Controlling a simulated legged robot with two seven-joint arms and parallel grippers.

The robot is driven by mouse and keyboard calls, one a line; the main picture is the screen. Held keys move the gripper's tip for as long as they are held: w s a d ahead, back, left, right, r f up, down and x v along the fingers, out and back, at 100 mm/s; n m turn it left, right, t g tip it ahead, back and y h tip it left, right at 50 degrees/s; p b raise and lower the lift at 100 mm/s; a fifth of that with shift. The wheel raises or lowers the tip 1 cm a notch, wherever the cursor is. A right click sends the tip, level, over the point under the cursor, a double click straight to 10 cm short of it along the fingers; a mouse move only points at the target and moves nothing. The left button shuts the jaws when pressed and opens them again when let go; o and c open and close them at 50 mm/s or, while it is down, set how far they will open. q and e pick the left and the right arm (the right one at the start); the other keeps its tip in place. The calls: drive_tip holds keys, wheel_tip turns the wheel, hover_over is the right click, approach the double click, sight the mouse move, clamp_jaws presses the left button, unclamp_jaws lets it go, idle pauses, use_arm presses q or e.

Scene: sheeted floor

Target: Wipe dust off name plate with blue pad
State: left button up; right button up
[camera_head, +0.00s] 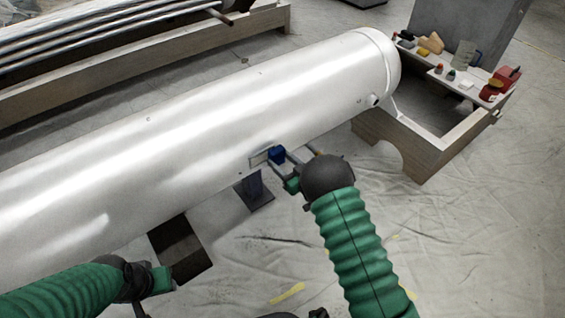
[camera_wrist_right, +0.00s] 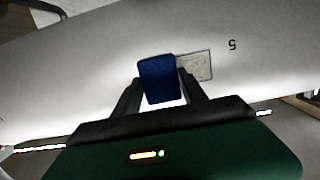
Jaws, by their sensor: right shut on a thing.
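The name plate (camera_head: 259,158) is a small rectangle on the side of a large white cylinder (camera_head: 180,120). In the right wrist view the plate (camera_wrist_right: 197,66) shows to the right of the blue pad (camera_wrist_right: 158,78), which covers part of its left side. My right gripper (camera_wrist_right: 160,92) is shut on the pad, with a finger on each side. In the head view the pad (camera_head: 277,155) is at the plate's right end; I cannot tell if it touches. My left gripper (camera_head: 160,281) is low at the left, below the cylinder; its fingers are unclear.
A wooden stand (camera_head: 425,150) is at the cylinder's right end. A white shelf (camera_head: 470,72) there holds several small objects, including a red item (camera_head: 507,77). Metal pipes (camera_head: 100,32) lie on a wooden rack behind. The sheeted floor (camera_head: 480,240) at front right is mostly clear.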

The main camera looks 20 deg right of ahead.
drive_tip(key=shift+w+a, duration=0.2)
drive_tip(key=shift+w, duration=0.3)
drive_tip(key=shift+s+a+r+p, duration=0.1)
drive_tip(key=shift+s+a+p, duration=0.25)
drive_tip(key=shift+a, duration=0.5)
drive_tip(key=shift+s+a+p, duration=0.25)
drive_tip(key=shift+s+a, duration=0.15)
drive_tip(key=shift+a, duration=0.45)
drive_tip(key=shift+s+a+p, duration=0.15)
drive_tip(key=shift+s+a, duration=0.05)
drive_tip(key=shift+a, duration=0.5)
drive_tip(key=shift+s+a+p, duration=0.1)
drive_tip(key=shift+s+a, duration=0.1)
drive_tip(key=shift+a, duration=0.45)
drive_tip(key=shift+s+a+p, duration=0.15)
drive_tip(key=shift+s+a, duration=0.05)
drive_tip(key=shift+a, duration=0.5)
drive_tip(key=shift+s, duration=0.1)
drive_tip(key=shift+w+d, duration=0.2)
drive_tip(key=shift+d, duration=0.15)
drive_tip(key=shift+w+d, duration=0.25)
drive_tip(key=shift+d, duration=0.4)
drive_tip(key=shift+w+d, duration=0.3)
drive_tip(key=shift+d, duration=0.3)
drive_tip(key=shift+w+d, duration=0.25)
drive_tip(key=shift+d, duration=0.4)
drive_tip(key=shift+w+d, duration=0.3)
drive_tip(key=shift+d, duration=0.55)
drive_tip(key=shift+w+d, duration=0.25)
drive_tip(key=shift+d, duration=0.6)
